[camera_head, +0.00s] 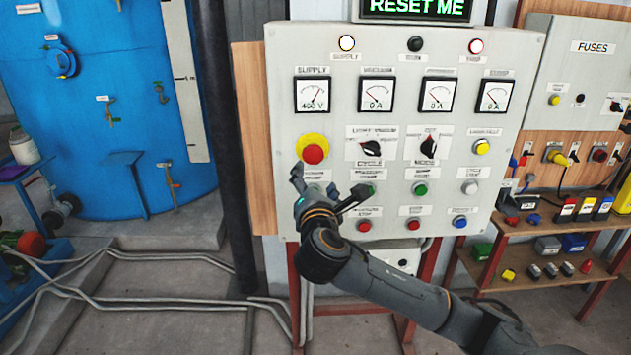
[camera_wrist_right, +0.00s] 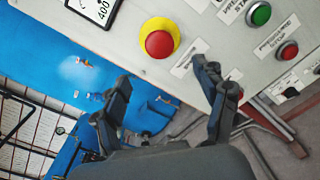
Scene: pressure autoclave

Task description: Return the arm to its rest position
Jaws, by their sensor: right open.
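My right gripper (camera_head: 328,194) is open and empty in front of the lower left part of the grey control panel (camera_head: 400,75). Its two spread fingers also show in the right wrist view (camera_wrist_right: 165,90). The red emergency button (camera_head: 313,154) on its yellow disc is just above the gripper in the head view. It also shows at the top of the right wrist view (camera_wrist_right: 159,44), apart from the fingers. My right arm reaches in from the lower right. The gripper partly hides the buttons behind it. My left gripper is not in view.
A "RESET ME" display (camera_head: 415,8) is lit above the panel. A blue tank (camera_head: 90,140) stands at the left, with grey pipes (camera_head: 160,300) along the floor. A wooden shelf (camera_head: 545,232) with coloured parts stands at the right, below the fuse box (camera_head: 575,80).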

